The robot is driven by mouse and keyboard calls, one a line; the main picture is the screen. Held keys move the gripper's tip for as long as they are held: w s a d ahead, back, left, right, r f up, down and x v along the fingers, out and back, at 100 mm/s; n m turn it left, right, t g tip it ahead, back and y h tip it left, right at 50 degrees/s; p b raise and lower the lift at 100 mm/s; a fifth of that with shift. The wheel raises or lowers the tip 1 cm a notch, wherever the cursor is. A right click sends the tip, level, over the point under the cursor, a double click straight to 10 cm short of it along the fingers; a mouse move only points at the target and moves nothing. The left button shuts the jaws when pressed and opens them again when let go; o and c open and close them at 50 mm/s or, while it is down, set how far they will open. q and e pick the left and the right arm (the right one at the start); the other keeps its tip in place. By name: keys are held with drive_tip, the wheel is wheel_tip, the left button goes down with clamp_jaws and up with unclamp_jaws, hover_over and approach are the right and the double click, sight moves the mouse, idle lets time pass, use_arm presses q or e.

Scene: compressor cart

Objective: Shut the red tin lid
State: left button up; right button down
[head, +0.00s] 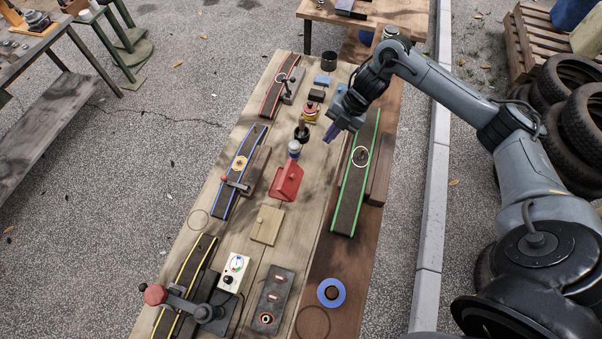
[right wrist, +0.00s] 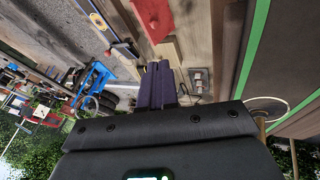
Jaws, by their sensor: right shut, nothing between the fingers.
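The red tin (head: 287,183) sits near the middle of the wooden table, with a slanted red face towards the camera. I cannot tell clearly how far its lid stands open. It also shows as a red shape (right wrist: 153,16) at the top of the right wrist view. My right gripper (head: 330,134) is above the table, up and to the right of the tin and apart from it. Its purple fingers (right wrist: 160,82) are together and hold nothing. My left gripper is not in view.
A green-edged belt strip (head: 346,199) lies right of the tin, and a blue-edged one (head: 228,198) with a lever lies left. A wooden block (head: 267,225) is in front of it. A dark-topped bottle (head: 302,133) stands behind. A blue ring (head: 331,292) lies at the front right.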

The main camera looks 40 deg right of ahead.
hover_over(294, 180)
drive_tip(key=s+d, duration=0.2)
wheel_tip(294, 180, down, 16)
drive_tip(key=shift+a+f, duration=0.25)
drive_tip(key=shift+f, duration=0.2)
